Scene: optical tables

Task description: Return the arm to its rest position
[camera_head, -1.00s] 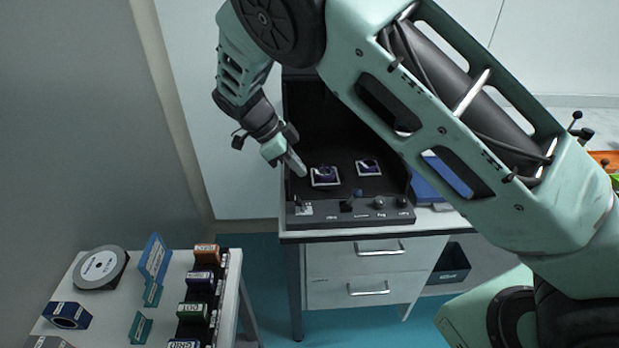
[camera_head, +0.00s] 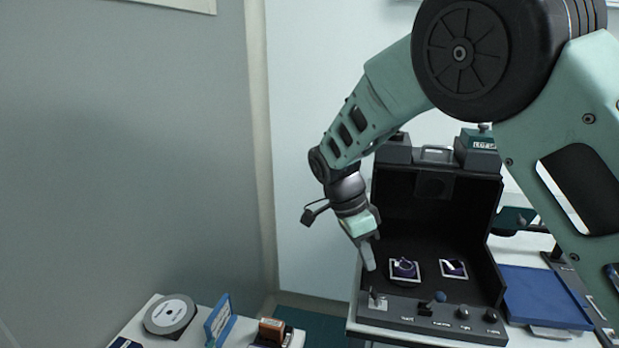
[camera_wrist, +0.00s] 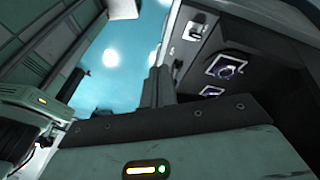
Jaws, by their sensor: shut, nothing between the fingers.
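My gripper (camera_head: 369,256) points down at the left front of an open black box (camera_head: 433,215) on the bench. Its fingers are together and hold nothing that I can see. In the wrist view the closed fingers (camera_wrist: 158,88) show beside the box's control panel (camera_wrist: 194,35). My green arm comes in from the upper right of the head view and bends down to the gripper. I cannot tell whether the fingertips touch the box.
Two small framed purple pieces (camera_head: 404,269) (camera_head: 453,268) lie inside the box. A blue tray (camera_head: 545,297) lies to its right. A side table at lower left bears a grey disc (camera_head: 169,315) and a blue sign (camera_head: 218,321). Open air lies left of my gripper.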

